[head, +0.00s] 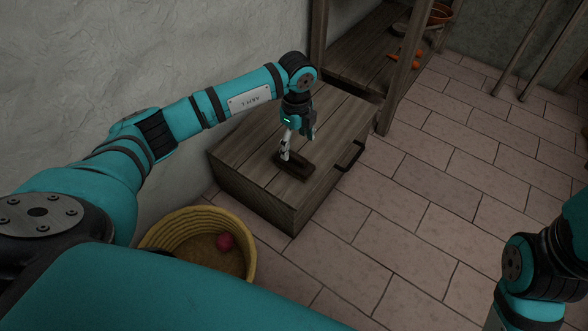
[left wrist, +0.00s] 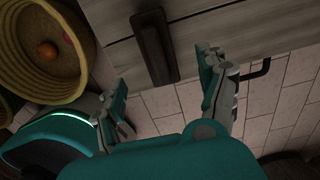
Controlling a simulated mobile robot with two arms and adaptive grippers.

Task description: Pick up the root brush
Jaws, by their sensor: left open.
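The root brush (head: 293,166) appears to be the dark brown, long block lying on top of a wooden chest (head: 238,184). In the left wrist view the brush (left wrist: 154,47) is a dark bar at the top, between the directions of the two fingers. My left gripper (head: 286,156) is open and points down at the brush, covering part of it in the head view. In the left wrist view its fingers (left wrist: 164,70) stand apart with nothing between them. I cannot tell whether a fingertip touches the brush. My right gripper is out of view.
A black handle (head: 352,157) sticks out from the chest's front. A yellow woven basket (head: 165,232) with a pinkish-red ball (head: 225,242) stands near the chest. A wooden shelf (head: 345,55) with orange items is behind. The tiled floor (head: 440,200) to the right is clear.

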